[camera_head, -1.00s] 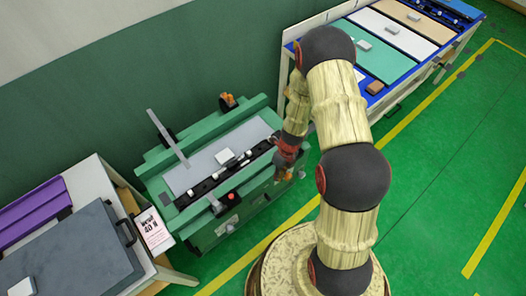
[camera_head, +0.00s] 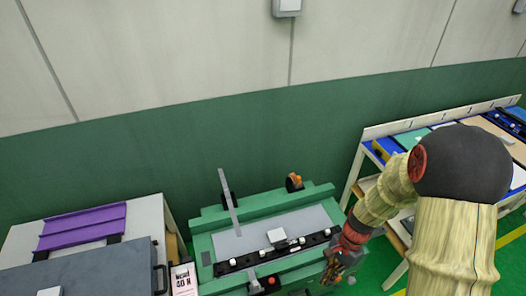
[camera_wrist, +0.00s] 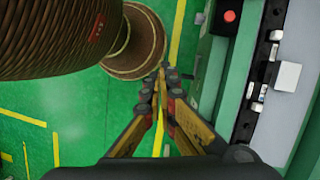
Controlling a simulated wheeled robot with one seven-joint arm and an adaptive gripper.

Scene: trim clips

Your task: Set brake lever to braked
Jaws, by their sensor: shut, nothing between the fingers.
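The green machine (camera_head: 205,246) stands against the wall with a grey plate (camera_head: 260,232) on top. A long grey flat bar (camera_head: 229,203) rises at its left. An orange-tipped part (camera_head: 294,181) sits at its back edge. A small grey handle (camera_head: 255,286) is at the front beside a red button (camera_head: 271,281); the button also shows in the wrist view (camera_wrist: 230,16). No label shows which part is the brake lever. My gripper (camera_wrist: 163,73) is shut and empty, over the floor beside the machine's front side. In the head view my gripper (camera_head: 333,274) is at the machine's right front, partly hidden.
A black rail (camera_head: 240,262) with white pieces runs along the machine's front. A blue workbench (camera_head: 372,150) is right. Green floor is free in front.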

